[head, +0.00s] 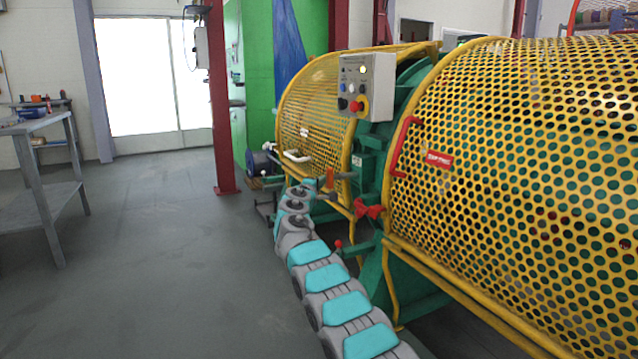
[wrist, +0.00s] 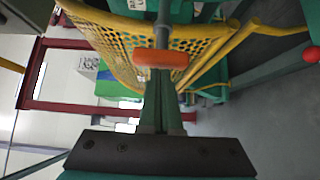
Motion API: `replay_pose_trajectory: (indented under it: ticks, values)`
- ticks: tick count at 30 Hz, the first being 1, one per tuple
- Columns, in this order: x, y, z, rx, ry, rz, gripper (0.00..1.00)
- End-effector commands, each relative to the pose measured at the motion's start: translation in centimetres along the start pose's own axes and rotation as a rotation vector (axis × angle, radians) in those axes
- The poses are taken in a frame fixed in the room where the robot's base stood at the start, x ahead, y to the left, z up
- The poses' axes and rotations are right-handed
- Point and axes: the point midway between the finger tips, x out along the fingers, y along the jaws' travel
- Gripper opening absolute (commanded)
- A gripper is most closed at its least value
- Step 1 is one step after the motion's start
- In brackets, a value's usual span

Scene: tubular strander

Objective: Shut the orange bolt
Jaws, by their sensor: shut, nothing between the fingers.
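The orange bolt shows in the wrist view as a short orange crosspiece (wrist: 161,59) with a grey rod running up from it. In the head view it is a small orange piece (head: 330,178) on a grey rod in front of the yellow perforated guard. My gripper (wrist: 159,75) is shut and empty, with its fingertips right at the crosspiece. I cannot tell whether they touch it. In the head view my gripper (head: 316,184) is small and partly merges with the green machine behind it.
Yellow perforated guards (head: 530,170) fill the right side. A control box (head: 367,86) stands above the bolt. A red star-shaped handle (head: 370,210) and a red knob (head: 338,243) jut out near my arm. The grey floor (head: 150,270) at left is clear up to a metal table (head: 40,190).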

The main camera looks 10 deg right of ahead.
Motion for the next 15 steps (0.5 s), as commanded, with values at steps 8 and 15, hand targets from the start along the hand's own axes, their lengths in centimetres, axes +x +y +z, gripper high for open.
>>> replay_pose_trajectory:
  ticks: [8, 15]
  values:
    - [0.6, 0.0, 0.5, 0.002, 0.0, -0.001, 0.0]
    - [3.4, 0.1, 3.4, 0.001, -0.003, -0.004, 0.0]
